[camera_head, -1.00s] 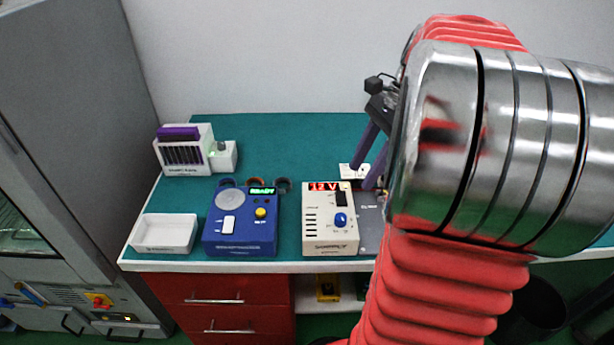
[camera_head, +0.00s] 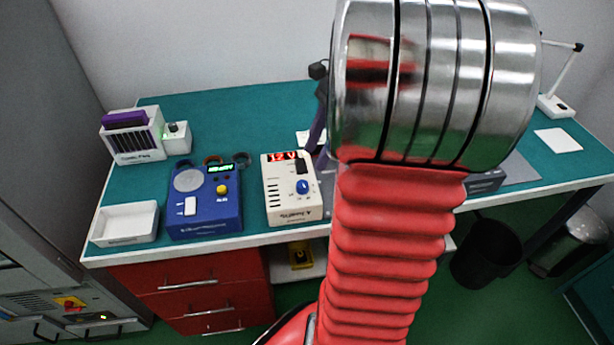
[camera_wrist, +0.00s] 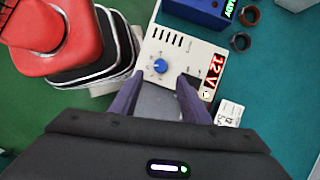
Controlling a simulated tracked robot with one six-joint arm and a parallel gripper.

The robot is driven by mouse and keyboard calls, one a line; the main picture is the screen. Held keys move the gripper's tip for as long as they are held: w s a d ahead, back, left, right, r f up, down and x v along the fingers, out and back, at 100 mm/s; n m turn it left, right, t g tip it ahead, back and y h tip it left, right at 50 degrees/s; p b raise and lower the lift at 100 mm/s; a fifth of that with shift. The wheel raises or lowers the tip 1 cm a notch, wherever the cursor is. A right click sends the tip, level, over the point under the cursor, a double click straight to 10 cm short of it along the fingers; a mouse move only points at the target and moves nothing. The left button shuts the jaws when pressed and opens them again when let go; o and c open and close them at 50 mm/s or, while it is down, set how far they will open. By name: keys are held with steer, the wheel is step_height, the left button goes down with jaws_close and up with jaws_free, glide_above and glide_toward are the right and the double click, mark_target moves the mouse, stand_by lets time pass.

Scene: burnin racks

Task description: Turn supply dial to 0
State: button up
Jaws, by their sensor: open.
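The supply (camera_head: 290,207) is a cream box near the front edge of the bench. Its red display reads 12 V in the wrist view. Its blue dial (camera_head: 303,187) has a light pointer mark, whose setting is too small to read. The dial also shows in the wrist view (camera_wrist: 160,66), just beyond the fingertips. My gripper (camera_wrist: 155,82) is open and empty, with its two purple fingers apart and pointing toward the supply. In the head view my arm hides most of the gripper; part of a purple finger shows right of the supply.
A blue box (camera_head: 205,205) with a yellow button stands left of the supply. A white tray (camera_head: 124,224) and a white rack (camera_head: 133,138) are farther left. Dark rings (camera_head: 241,159) lie behind. A lamp (camera_head: 556,106) stands at the far right. The back middle of the bench is clear.

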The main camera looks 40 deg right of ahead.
mark_target(303, 185)
steer(key=x, duration=0.8)
steer(key=shift+a+f, duration=0.15)
steer(key=shift+f, duration=0.2)
steer(key=shift+c, duration=0.3)
steer(key=c, duration=0.9)
steer(key=shift+d, duration=0.25)
steer(key=shift+c, duration=0.3)
steer(key=shift+s+a, duration=0.1)
steer(key=shift+a, duration=0.1)
steer(key=shift+a, duration=0.15)
